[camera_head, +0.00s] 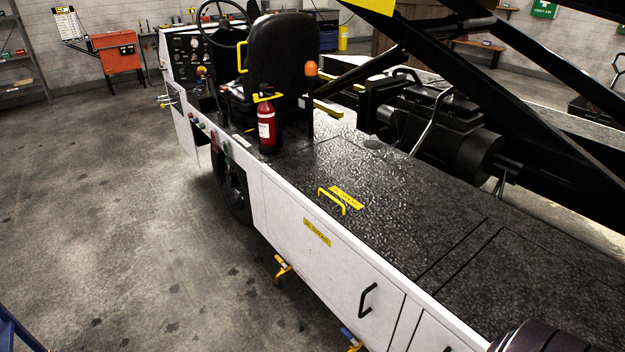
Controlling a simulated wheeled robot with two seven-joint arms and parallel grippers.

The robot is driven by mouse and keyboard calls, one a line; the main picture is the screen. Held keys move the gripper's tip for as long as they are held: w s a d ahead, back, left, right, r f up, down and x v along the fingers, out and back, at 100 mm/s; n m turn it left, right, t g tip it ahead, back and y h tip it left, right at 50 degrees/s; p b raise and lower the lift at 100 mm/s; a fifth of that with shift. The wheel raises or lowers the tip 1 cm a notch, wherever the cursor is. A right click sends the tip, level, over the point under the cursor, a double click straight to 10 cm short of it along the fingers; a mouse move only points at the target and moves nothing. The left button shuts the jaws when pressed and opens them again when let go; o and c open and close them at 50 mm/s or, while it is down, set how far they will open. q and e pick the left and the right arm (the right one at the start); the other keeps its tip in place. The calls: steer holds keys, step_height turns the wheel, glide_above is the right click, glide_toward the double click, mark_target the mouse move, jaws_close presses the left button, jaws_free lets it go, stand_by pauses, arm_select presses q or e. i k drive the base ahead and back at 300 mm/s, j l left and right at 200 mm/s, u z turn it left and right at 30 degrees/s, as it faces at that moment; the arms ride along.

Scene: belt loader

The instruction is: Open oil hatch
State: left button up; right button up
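The belt loader's black textured deck (400,205) runs from the middle to the lower right. A yellow handle (331,203) stands on the deck near its left edge, with a yellow label (346,196) beside it. The label's text is too small to read surely. The deck panel around the handle lies flat and looks closed. A second yellow label (317,233) is on the white side panel (300,252) just below. Neither of my grippers is in view, and nothing touches the yellow handle.
A black handle (368,299) is on a white side door. A red fire extinguisher (267,130), an orange beacon (311,72) and a black seat (283,55) stand at the deck's far end. Black conveyor beams (500,85) slant over the right side. The concrete floor (110,230) at left is clear.

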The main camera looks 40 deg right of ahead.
mark_target(411, 224)
steer(key=i+j+z, duration=0.1)
steer(key=i+z, duration=0.35)
steer(key=i+j+z, duration=0.2)
steer(key=i+z, duration=0.15)
steer(key=z, duration=0.15)
steer(key=i+j+z, duration=0.45)
steer(key=k+l, duration=0.1)
